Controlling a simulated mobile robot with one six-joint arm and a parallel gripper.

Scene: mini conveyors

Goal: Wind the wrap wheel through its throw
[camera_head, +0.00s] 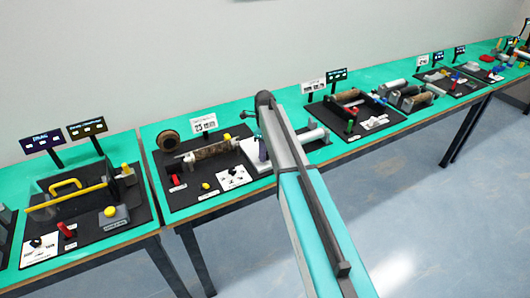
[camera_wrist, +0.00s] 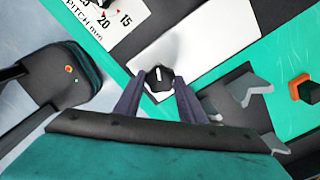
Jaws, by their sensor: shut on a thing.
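A dark round knob with a white pointer mark (camera_wrist: 158,73) sits on a white plate (camera_wrist: 200,32) in the wrist view; it seems to be the wrap wheel. My gripper (camera_wrist: 159,85) has its two dark purple fingers on either side of the knob, shut on it. The fingertips hide the knob's sides. In the head view my gripper (camera_head: 262,149) points down at the white-based station, and my arm covers much of that station, so the wheel is hidden there.
A pitch scale (camera_wrist: 104,22) with numbers and red marks lies at the top left of the wrist view. A station with a brown roll (camera_head: 211,151) stands left of my arm. More stations stand along the green table (camera_head: 180,208). An orange-and-black block (camera_wrist: 301,87) is at right.

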